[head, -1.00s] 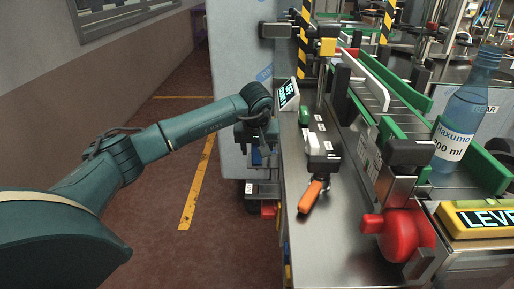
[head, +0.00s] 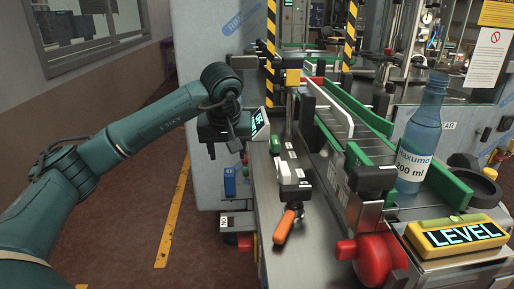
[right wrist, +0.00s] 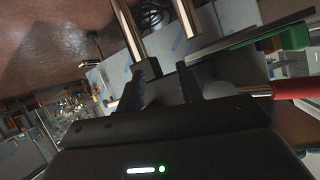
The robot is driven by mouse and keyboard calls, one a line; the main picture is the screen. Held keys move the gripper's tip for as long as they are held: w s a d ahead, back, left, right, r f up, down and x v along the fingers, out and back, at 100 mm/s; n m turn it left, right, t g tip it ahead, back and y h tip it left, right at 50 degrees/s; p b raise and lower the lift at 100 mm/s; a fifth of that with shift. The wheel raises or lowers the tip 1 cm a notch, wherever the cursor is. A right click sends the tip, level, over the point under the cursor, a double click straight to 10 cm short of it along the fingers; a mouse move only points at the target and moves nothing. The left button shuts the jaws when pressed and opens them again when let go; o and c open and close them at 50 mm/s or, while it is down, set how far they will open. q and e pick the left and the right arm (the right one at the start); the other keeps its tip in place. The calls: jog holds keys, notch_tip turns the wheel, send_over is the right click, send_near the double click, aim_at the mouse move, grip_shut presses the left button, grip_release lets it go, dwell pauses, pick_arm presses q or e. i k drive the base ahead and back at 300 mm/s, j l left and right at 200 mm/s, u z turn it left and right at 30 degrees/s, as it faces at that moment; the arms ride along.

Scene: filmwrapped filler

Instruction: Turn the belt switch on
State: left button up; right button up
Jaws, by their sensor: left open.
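My left gripper (head: 223,148) hangs at the left edge of the metal counter, beside a small tilted display (head: 258,122). It is open; its fingertips are small and dark here. On the counter, a row of small boxes and switches (head: 290,172) runs lengthwise, with a green piece (head: 275,146) at its far end and an orange handle (head: 285,225) at its near end. A blue box (head: 229,181) sits low at the counter's left side. I cannot tell which part is the belt switch. My right gripper (right wrist: 163,88) shows in the right wrist view, its fingers apart and nothing between them.
The conveyor (head: 345,125) with green rails runs right of the counter. A blue bottle (head: 418,140) stands on it. A red knob (head: 375,258) and a yellow LEVEL display (head: 458,233) are at the near right. The floor at left is free.

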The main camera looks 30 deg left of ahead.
aim_at(246, 240)
jog(key=k, duration=1)
